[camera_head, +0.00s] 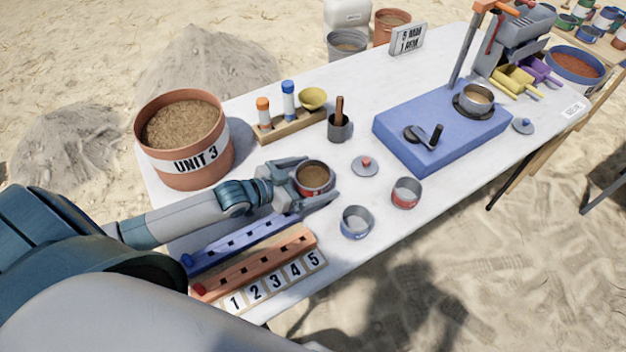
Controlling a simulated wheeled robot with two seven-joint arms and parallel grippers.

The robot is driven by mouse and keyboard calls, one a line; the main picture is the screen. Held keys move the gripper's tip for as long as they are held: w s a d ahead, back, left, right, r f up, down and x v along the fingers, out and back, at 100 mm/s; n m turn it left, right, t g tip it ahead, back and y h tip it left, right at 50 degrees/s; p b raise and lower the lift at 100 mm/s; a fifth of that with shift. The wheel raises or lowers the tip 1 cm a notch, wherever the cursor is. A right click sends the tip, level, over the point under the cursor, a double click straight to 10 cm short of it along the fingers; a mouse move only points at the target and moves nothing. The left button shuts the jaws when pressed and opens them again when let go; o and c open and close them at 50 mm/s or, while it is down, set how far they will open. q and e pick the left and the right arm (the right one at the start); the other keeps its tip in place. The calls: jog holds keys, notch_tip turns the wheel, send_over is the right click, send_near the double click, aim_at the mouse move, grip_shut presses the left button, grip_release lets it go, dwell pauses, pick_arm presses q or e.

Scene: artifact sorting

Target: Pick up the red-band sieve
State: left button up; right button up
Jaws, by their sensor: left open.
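A round grey metal vessel with brown material inside and a reddish band low on its side (315,176) stands on the white table. My left gripper (311,184) is open around it, one finger on its far-left side and one on its near side. Whether the fingers touch it I cannot tell. A second red-band vessel (406,193), pale inside, stands to the right, apart from the gripper. Which of these two is the red-band sieve is not certain from this view. My right gripper is not in view.
A blue-band vessel (356,222) and a red-knobbed lid (365,166) stand nearby. Blue and orange slotted racks (255,262) lie nearer. The UNIT 3 bucket (183,140) is at left, a mortar (340,127) behind, and a blue shaker base (440,130) at right.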

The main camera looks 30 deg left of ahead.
aim_at(315, 182)
pick_arm(q)
jog(key=shift+c, duration=0.6)
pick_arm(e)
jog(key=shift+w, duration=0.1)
pick_arm(q)
jog(key=c, duration=1.2)
jog(key=shift+o, duration=0.2)
jog(key=shift+r, duration=0.1)
jog(key=shift+r, duration=0.45)
jog(key=r, duration=0.1)
jog(key=r+b, duration=0.1)
jog(key=r, duration=0.1)
jog(key=shift+w+d+r, duration=0.15)
jog(key=shift+d+r, duration=0.05)
jog(key=w+d+r+b, duration=0.1)
jog(key=w+d+r, duration=0.5)
jog(key=d, duration=0.3)
jog(key=shift+w+d+r, duration=0.15)
jog(key=shift+w+r, duration=0.05)
jog(key=shift+r, duration=0.1)
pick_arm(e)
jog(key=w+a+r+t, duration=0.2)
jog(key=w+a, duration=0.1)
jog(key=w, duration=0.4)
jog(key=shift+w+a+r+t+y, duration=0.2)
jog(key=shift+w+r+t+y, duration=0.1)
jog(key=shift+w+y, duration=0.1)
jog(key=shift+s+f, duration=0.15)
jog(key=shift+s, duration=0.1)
